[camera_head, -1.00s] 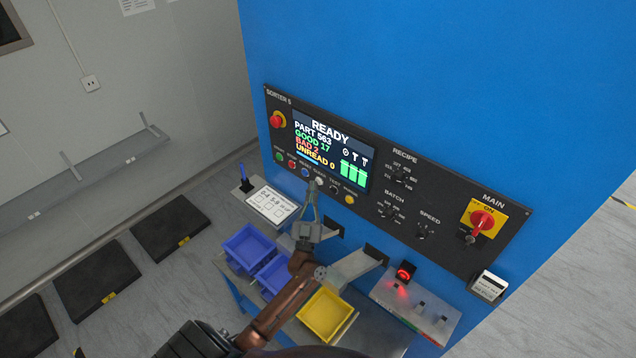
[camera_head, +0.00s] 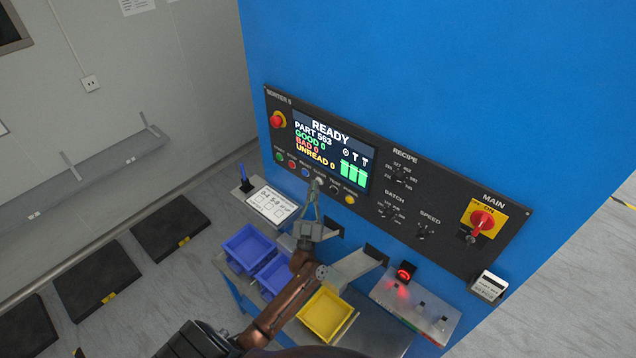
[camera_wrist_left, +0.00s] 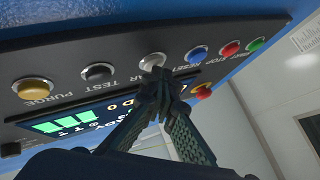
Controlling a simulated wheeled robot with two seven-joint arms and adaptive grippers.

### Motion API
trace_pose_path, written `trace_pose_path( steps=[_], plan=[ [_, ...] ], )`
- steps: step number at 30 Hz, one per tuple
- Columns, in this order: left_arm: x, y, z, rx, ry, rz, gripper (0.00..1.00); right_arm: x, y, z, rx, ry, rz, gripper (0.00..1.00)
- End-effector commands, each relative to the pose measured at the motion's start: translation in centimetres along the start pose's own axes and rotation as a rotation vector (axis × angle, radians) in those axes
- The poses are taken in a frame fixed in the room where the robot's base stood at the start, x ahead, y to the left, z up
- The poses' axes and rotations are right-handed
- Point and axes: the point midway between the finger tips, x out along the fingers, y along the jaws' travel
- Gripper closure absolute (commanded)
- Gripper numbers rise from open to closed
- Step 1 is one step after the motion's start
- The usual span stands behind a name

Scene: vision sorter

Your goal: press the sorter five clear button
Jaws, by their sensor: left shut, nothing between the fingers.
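The black sorter 5 panel (camera_head: 448,233) is on a blue cabinet. Its screen (camera_head: 331,150) reads READY, part 563, good 0, bad 0, unread 0. The clear button (camera_head: 319,181) is light grey, in the button row below the screen; in the left wrist view the button (camera_wrist_left: 152,61) sits between the black test button (camera_wrist_left: 97,73) and the blue reset button (camera_wrist_left: 196,55). My left gripper (camera_head: 314,186) is shut and empty, its fingertips at the clear button, touching it or nearly so. The fingertips cover part of the button. My right gripper is not in view.
Blue bins (camera_head: 248,247) and a yellow bin (camera_head: 326,315) stand below the panel, beside my left arm. A red emergency button (camera_head: 278,120) and a red main switch (camera_head: 482,221) are on the panel. A grey bracket (camera_head: 357,266) juts out below it.

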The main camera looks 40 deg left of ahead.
Motion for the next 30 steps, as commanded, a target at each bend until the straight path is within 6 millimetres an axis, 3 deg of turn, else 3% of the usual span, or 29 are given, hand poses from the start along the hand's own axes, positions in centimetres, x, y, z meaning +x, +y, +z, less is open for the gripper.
trace_pose_path(
  steps=[20,30],
  plan=[
    [-1.2,-0.9,-0.9,0.000,-0.001,-0.001,1.00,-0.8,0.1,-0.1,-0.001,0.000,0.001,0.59],
    [-3.3,-2.4,-2.4,-0.001,-0.003,-0.001,1.00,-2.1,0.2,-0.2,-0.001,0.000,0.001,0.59]
  ],
)
